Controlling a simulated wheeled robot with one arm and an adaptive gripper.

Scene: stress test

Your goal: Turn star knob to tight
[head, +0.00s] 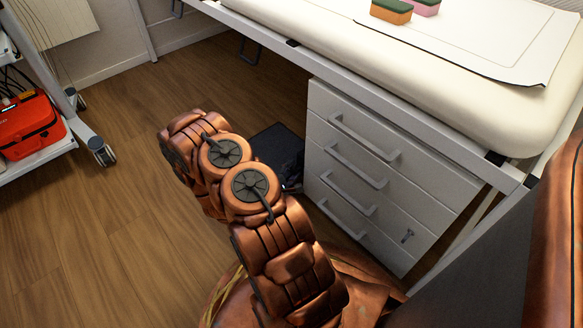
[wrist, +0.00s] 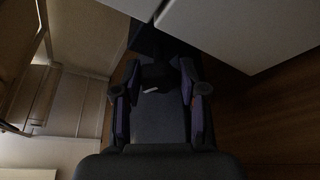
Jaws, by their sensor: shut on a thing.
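My gripper (wrist: 157,82) shows in the wrist view with a finger on each side of a dark thing, which I take to be the star knob (wrist: 155,72). The fingers are shut on it. It is in deep shadow, so its lobes and any tight marking cannot be made out. A small pale mark (wrist: 151,91) shows at its near side. In the head view my copper-coloured arm reaches toward the floor beside the drawer unit and hides most of the gripper. The knob cannot be made out there.
A white drawer unit (head: 335,160) stands close to the right of my arm, under a padded couch (head: 470,95). A dark flat-topped thing (head: 272,141) is beside the drawers. A wheeled trolley holding a red case (head: 28,125) is at left. Wooden floor (head: 105,210) between is clear.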

